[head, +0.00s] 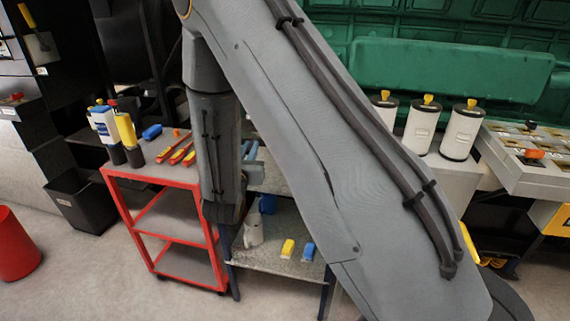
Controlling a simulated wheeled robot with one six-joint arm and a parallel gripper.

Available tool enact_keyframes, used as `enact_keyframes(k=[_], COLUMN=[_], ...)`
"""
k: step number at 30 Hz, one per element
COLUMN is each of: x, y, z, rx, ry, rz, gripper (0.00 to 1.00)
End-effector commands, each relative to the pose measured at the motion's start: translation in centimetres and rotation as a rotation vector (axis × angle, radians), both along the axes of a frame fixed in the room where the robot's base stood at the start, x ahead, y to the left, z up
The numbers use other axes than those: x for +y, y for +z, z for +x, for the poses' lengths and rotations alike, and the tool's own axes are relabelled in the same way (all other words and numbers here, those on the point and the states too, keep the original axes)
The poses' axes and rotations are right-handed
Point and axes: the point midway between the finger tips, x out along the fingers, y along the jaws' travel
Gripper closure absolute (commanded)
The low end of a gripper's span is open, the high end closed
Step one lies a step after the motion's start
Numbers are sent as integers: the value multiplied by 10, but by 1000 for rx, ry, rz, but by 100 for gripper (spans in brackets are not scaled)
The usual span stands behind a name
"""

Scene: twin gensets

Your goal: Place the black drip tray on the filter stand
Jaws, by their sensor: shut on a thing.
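My arm crosses the middle of the head view, and its dark lower wrist end (224,212) hangs in front of a blue-legged metal table (281,180). My gripper's fingers do not show; they are hidden behind or beyond my arm. I cannot make out the black drip tray anywhere in this view. Three white canisters with yellow tops (421,127) stand on a light grey surface (452,176) at the right. I cannot tell for sure which piece is the filter stand.
A red cart (150,175) with bottles and red-handled tools stands left of my arm. The blue-legged table's lower shelf holds a white jug (253,228), a yellow item (287,248) and a blue item (308,251). A black bin (83,203) and red bucket (15,246) stand at left. Floor is clear in front.

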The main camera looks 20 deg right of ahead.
Motion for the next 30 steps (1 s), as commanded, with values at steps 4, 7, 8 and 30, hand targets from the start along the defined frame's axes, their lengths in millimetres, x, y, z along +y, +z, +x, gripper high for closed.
enact_keyframes(k=[4,7,8,30], x=[6,8,8,9], y=[-19,-24,-25,-96], z=[24,33,35,39], rx=[-5,-4,-4,1], ry=[-55,-80,-85,-103], rz=[1,1,1,-2], gripper=[100,100,100,100])
